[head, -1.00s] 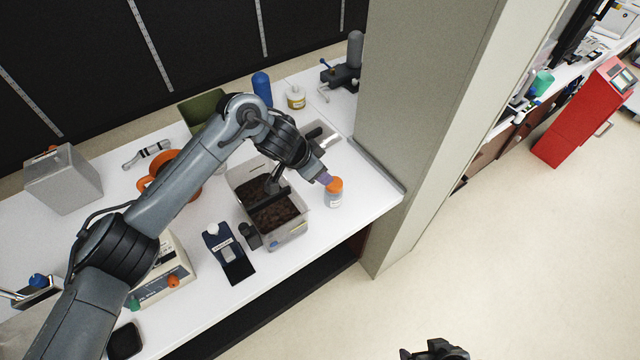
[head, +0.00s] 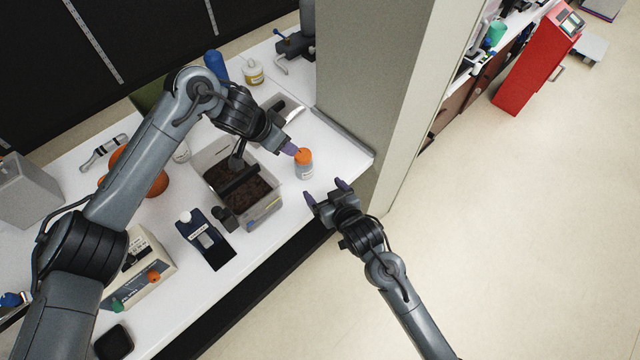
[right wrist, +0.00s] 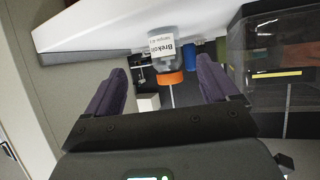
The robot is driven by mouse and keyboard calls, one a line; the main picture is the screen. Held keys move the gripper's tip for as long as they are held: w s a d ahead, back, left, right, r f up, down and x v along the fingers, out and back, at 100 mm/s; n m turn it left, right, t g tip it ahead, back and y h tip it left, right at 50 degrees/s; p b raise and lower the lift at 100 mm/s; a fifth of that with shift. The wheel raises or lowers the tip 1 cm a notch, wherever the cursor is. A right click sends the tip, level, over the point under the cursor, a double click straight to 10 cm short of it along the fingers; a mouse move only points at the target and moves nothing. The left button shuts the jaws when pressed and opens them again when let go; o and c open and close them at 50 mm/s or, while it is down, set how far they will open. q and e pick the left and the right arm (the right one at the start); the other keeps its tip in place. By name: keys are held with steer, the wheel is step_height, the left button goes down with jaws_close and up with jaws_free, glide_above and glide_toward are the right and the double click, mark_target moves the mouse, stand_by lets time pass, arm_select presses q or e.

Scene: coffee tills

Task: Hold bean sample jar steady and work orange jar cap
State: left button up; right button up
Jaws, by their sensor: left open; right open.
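The bean sample jar (head: 304,171) is a small clear jar with a white label, standing upright near the counter's front right end. Its orange cap (head: 303,155) is on top. In the right wrist view the jar (right wrist: 162,43) and its orange cap (right wrist: 169,78) appear upside down, between my finger directions but farther off. My left gripper (head: 288,147) is open at the jar's upper left, its purple fingertips close to the cap; whether they touch it I cannot tell. My right gripper (head: 325,192) is open and empty, just in front of the counter edge, below and right of the jar.
A clear bin of dark beans (head: 262,213) stands left of the jar. A dark blue pouch (head: 203,238) and a grey scale (head: 147,268) lie farther left. A beige pillar (head: 375,85) rises behind the jar on the right.

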mark_target(308, 171)
steer(key=shift+w+a+r, duration=0.25)
steer(key=shift+w+a, duration=0.35)
steer(key=shift+w, duration=0.25)
steer(key=shift+t+y, duration=0.3)
steer(key=shift+x, duration=5.2)
steer(key=shift+c, duration=0.4)
steer(key=c, duration=1.3)
